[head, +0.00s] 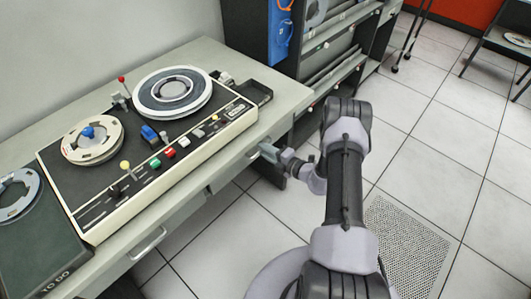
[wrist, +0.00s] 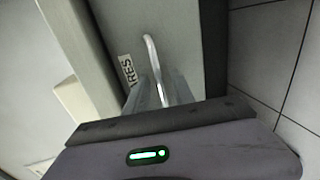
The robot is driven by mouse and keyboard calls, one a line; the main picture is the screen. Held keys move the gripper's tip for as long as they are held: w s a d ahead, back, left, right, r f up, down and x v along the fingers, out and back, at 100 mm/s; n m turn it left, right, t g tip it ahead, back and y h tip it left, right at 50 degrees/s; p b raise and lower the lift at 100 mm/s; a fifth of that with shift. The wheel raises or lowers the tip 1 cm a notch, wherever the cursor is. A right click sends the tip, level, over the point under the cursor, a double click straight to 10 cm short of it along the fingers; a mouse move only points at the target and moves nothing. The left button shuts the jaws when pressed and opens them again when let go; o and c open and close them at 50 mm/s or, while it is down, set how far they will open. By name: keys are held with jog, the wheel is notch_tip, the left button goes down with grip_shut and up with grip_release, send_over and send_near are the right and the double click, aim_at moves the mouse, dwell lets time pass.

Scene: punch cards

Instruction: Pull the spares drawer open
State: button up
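The spares drawer (wrist: 185,35) shows in the wrist view as a grey-green front. A white label (wrist: 127,70), partly hidden and ending in "RES", is on it. Its pale, curved bar handle (wrist: 151,55) runs down between the fingers of my gripper (wrist: 162,90). The drawer looks shut. The fingers are on either side of the handle, but whether they press on it I cannot tell.
The desk (head: 215,55) carries a tape console (head: 165,135) with reels and switches, and a small dark tray (head: 256,92). Another drawer handle (head: 148,243) is at the lower left. A shelf rack (head: 335,50) stands beyond.

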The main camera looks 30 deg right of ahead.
grip_shut()
dwell(1.4)
